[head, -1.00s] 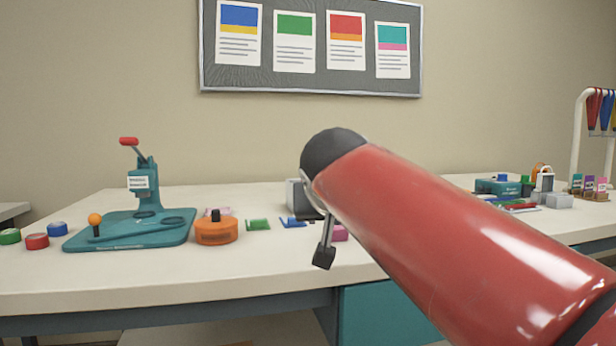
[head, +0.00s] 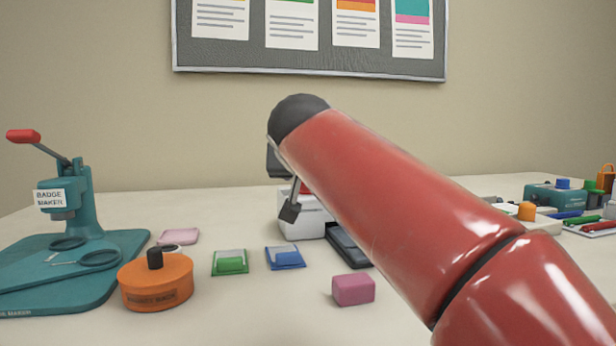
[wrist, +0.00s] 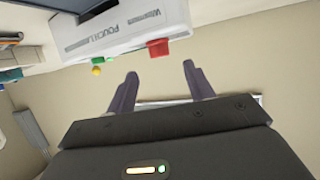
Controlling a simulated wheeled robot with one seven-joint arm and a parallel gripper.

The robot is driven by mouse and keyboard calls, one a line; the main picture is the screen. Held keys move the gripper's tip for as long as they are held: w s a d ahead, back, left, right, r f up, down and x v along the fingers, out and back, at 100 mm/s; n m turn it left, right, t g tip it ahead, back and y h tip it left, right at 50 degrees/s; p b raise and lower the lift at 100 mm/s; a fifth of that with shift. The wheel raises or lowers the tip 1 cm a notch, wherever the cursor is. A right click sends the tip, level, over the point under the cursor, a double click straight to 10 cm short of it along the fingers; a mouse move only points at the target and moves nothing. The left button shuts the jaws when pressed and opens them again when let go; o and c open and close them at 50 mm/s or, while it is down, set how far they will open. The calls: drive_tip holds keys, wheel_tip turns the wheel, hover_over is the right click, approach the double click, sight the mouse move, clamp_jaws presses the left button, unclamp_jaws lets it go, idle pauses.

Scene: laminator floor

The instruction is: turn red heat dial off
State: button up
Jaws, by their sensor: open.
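The red heat dial (wrist: 157,48) sticks out from the white pouch laminator (wrist: 125,28) in the wrist view. My gripper (wrist: 160,69) is open, and its two dark fingers are spread with nothing between them. The dial lies just beyond the fingertips, between their lines, and appears apart from them. In the head view the laminator (head: 302,226) stands on the bench, largely hidden behind my red arm. I cannot make out the dial's setting.
A green button (wrist: 111,59) and a yellow one (wrist: 97,70) sit beside the dial.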

drive_tip(key=x, duration=0.8)
drive_tip(key=shift+w+r, duration=0.1)
drive_tip(key=shift+w, duration=0.05)
drive_tip(key=shift+c, duration=0.4)
drive_tip(key=c, duration=0.9)
drive_tip(key=shift+p, duration=0.3)
